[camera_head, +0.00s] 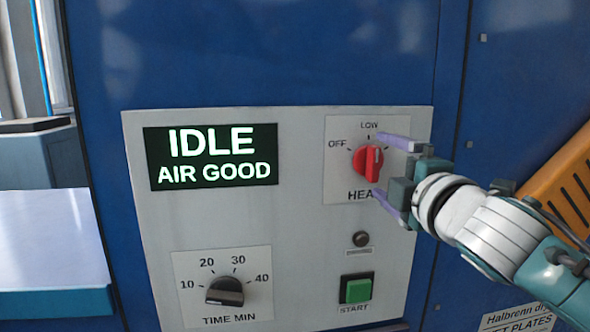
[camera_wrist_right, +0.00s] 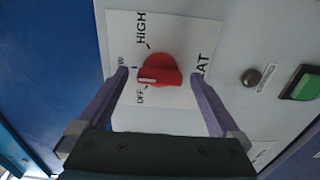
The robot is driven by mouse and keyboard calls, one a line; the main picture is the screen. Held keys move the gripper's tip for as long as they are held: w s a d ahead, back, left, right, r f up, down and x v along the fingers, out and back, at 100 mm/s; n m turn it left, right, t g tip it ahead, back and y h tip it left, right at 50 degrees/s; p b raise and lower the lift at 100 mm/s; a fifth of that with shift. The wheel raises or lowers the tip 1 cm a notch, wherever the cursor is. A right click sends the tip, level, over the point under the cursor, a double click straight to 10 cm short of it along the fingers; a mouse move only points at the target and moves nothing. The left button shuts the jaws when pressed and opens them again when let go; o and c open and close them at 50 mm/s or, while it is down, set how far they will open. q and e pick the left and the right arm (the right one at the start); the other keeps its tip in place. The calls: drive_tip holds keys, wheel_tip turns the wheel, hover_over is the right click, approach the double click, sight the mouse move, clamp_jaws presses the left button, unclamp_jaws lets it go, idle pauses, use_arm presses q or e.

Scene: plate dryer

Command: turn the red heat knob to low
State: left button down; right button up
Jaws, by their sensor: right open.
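The red heat knob (camera_head: 368,162) sits on the white heat plate, with OFF at its left and LOW above it in the head view. Its ridge stands roughly upright there, with a white mark toward LOW. In the right wrist view the knob (camera_wrist_right: 160,71) shows its white mark on the side facing LOW and OFF; I cannot tell its exact setting. My right gripper (camera_head: 378,165) is open, one finger above and one below the knob. The wrist view shows a gap between each fingertip and the knob. HIGH is hidden in the head view. My left gripper is out of view.
The grey panel also carries a display (camera_head: 211,157) reading IDLE AIR GOOD, a black timer knob (camera_head: 225,292), a dark round lamp or button (camera_head: 361,239) and a green START button (camera_head: 357,289). An orange vented part (camera_head: 565,180) is behind my right arm.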

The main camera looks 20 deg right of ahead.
drive_tip(key=b+v, duration=0.1)
drive_tip(key=v, duration=0.8)
drive_tip(key=shift+s, duration=0.3)
drive_tip(key=shift+a, duration=0.1)
drive_tip(key=s+a+f+m+g+y, duration=0.2)
drive_tip(key=s+a+f+m+g, duration=0.3)
drive_tip(key=s+f+m+g, duration=0.35)
drive_tip(key=s+a+f+m+g+y, duration=0.2)
drive_tip(key=s+a+f+m+g, duration=0.3)
drive_tip(key=s+f, duration=0.5)
drive_tip(key=s+r+p, duration=0.1)
drive_tip(key=r+p, duration=1.5)
drive_tip(key=r, duration=0.1)
drive_tip(key=s+a+r+p, duration=0.1)
drive_tip(key=s+r+p, duration=0.1)
drive_tip(key=r+p, duration=1.5)
drive_tip(key=shift+a+r, duration=0.25)
drive_tip(key=shift+r, duration=0.1)
